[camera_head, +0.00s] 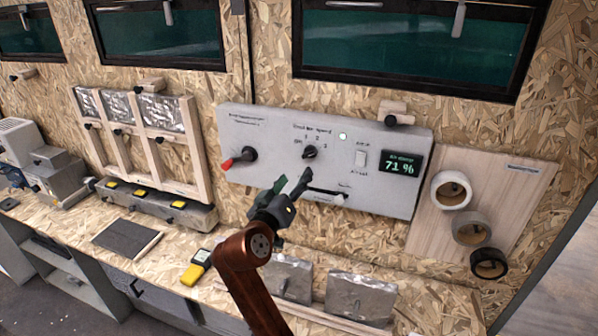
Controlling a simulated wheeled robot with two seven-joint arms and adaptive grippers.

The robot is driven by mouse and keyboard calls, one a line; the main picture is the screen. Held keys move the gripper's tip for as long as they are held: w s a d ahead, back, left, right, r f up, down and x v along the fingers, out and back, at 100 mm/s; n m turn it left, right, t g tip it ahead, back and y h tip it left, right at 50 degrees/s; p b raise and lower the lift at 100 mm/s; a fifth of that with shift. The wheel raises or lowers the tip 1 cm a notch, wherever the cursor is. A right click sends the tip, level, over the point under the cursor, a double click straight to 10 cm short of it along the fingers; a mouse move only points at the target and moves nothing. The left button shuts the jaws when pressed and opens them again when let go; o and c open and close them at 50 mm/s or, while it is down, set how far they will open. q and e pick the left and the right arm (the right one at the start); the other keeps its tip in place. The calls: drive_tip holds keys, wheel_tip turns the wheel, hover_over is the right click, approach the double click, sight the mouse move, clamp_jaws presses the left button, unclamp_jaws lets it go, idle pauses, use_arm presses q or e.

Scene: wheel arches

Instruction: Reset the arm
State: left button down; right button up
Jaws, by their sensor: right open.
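My right gripper (290,186) is in front of the lower middle of a grey control panel (400,193) on the wall. Its dark fingers point up toward the panel and are open, with nothing seen between them. My copper-brown right arm (250,272) comes in from the bottom. The panel has a red-tipped lever knob (240,157) at left, a black rotary knob (310,152), a pale rocker switch (360,159) and a display (401,163) reading 71 %. A dark slot with a pale slider (328,195) lies just right of the gripper. My left gripper is not in view.
A chipboard bench (175,255) runs below the panel, with a yellow meter (196,267), a dark pad (122,238) and silvery packs (360,297). Wooden frames (145,135) stand at left. Tape rolls (451,190) hang on a board at right. Dark windows (400,45) are above.

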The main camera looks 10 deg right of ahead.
drive_tip(key=shift+s+a, duration=0.25)
drive_tip(key=shift+s, duration=0.1)
